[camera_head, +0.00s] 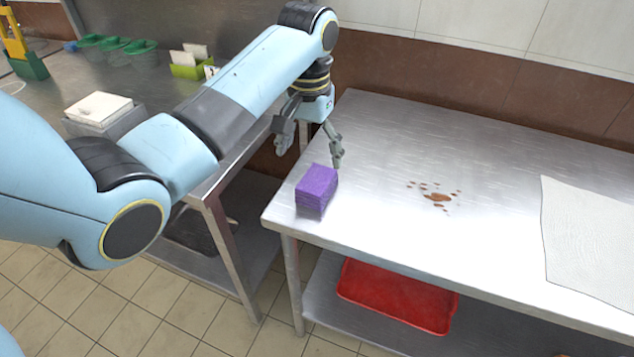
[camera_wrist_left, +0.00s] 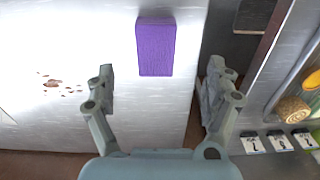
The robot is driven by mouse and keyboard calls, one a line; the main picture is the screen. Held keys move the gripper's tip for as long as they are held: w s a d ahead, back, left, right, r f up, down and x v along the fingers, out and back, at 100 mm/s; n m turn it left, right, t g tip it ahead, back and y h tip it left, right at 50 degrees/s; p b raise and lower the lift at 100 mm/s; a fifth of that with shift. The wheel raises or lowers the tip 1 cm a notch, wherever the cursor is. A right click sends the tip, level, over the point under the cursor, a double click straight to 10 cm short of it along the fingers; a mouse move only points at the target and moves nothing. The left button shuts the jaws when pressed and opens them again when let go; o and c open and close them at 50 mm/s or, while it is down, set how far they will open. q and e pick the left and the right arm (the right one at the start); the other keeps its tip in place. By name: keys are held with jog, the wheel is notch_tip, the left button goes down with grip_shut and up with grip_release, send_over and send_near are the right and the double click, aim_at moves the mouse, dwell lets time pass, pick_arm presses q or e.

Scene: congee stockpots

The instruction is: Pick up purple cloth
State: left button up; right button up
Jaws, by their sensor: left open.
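The purple cloth (camera_head: 316,188) is a folded, block-like stack near the left end of the steel table (camera_head: 390,130). My left gripper (camera_head: 310,158) is open and empty, above and just behind the cloth in the head view. No contact with the cloth shows. My right gripper is in neither view.
Brown spill spots (camera_head: 437,197) mark the table to the right of the cloth. A white textured sheet (camera_head: 590,240) lies at the right. A red tray (camera_head: 398,295) sits on the lower shelf. A second steel counter (camera_head: 150,85) stands left, across a gap.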

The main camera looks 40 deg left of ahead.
aim_at(317, 177)
pick_arm(q)
jog(key=f, duration=0.1)
jog(key=w+f, duration=0.1)
jog(key=f, duration=0.2)
jog(key=shift+w+f, duration=0.1)
jog(key=shift+w, duration=0.2)
notch_tip(317, 177, down, 6)
jog(key=shift+w+d+r+b, duration=0.1)
jog(key=shift+w+b, duration=0.05)
jog(key=shift+b, duration=0.3)
jog(key=shift+c, duration=0.2)
jog(key=c, duration=1.2)
